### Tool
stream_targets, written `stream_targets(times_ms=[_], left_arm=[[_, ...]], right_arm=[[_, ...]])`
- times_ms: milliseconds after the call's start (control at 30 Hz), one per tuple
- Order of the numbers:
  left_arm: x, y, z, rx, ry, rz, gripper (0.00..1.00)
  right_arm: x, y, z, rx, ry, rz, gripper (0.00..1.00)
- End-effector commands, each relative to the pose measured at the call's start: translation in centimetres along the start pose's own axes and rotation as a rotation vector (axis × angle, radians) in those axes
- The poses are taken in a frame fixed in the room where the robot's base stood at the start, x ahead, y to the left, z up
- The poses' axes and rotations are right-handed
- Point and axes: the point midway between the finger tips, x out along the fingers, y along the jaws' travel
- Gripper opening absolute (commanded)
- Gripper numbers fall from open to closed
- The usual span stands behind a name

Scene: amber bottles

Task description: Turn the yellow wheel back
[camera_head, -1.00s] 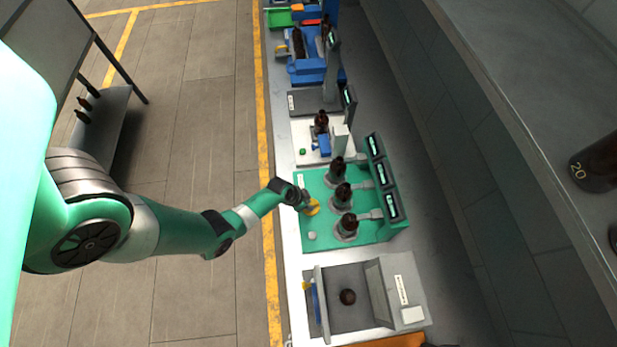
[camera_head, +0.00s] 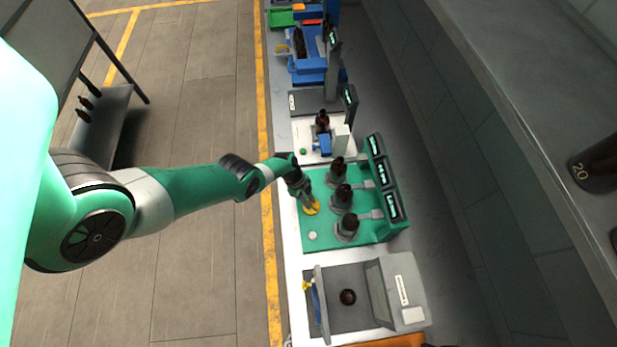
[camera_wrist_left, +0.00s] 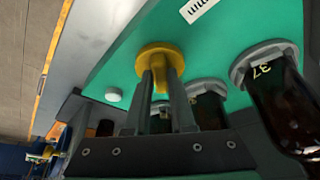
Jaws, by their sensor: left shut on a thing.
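The yellow wheel (camera_head: 312,208) sits on the green station (camera_head: 325,235) at its left side. In the left wrist view the wheel (camera_wrist_left: 160,51) shows as a round disc with a raised grip bar. My left gripper (camera_head: 307,200) reaches down onto it, and its fingers (camera_wrist_left: 160,85) are closed on the wheel's bar in the wrist view. The gripper partly covers the wheel in the head view. My right gripper is not in view.
Several amber bottles (camera_head: 343,194) stand in grey holders right of the wheel, with displays (camera_head: 382,172) behind them. A white button (camera_head: 312,236) is near the wheel. An open grey box (camera_head: 340,275) stands below the station; a white station (camera_head: 310,152) stands above.

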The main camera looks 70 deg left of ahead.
Motion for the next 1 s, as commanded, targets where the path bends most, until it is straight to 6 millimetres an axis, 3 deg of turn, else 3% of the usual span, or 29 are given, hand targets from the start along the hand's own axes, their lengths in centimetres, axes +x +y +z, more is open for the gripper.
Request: stream_targets(times_ms=[400,1000], left_arm=[[0.2,-0.4,0.1,0.250,-0.005,0.096,0.00],[0.1,-0.3,0.0,0.314,-0.006,0.120,0.00]], right_arm=[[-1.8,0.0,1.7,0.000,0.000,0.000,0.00],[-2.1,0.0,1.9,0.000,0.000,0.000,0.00]])
